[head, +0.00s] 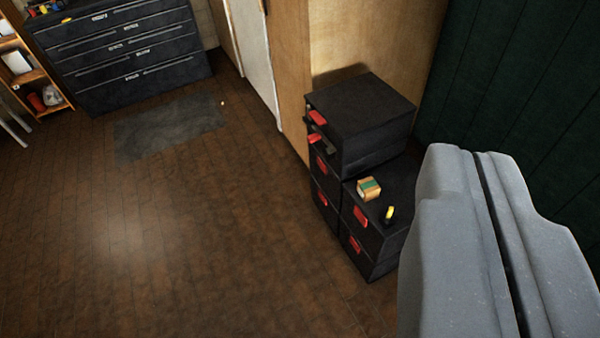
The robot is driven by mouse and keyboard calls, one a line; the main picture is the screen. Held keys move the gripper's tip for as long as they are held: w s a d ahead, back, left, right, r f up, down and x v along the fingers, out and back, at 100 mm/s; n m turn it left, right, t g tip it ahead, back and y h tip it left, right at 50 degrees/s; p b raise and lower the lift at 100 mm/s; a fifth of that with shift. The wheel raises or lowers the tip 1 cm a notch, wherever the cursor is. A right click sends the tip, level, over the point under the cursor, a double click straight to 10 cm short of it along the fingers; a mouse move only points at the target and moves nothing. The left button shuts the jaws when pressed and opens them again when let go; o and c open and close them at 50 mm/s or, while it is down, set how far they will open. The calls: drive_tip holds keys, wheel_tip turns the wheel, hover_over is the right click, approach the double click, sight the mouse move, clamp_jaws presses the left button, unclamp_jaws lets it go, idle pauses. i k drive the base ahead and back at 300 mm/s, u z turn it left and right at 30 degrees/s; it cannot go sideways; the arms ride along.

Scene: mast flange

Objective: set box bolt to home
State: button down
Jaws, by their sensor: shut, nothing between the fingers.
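My gripper (478,158) fills the lower right of the head view, grey, with its two fingers closed together along a thin dark seam. It looks empty. A small tan carton with a green band (369,189) sits on top of the lower black case stack, left of my gripper and apart from it. It may be the box bolt, but I cannot read any label on it. A small yellow and black item (389,215) stands near it on the same case, close to its front edge.
Black cases with red latches form a taller stack (362,115) and a lower stack (377,238) against a wooden panel. A dark green wall (510,80) stands at the right. A black drawer cabinet (125,55) and shelf are far left.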

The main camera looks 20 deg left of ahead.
sight(317, 136)
drive_tip(key=k, duration=0.45)
drive_tip(key=u, duration=0.5)
drive_tip(key=i, duration=2.05)
drive_tip(key=z, duration=0.75)
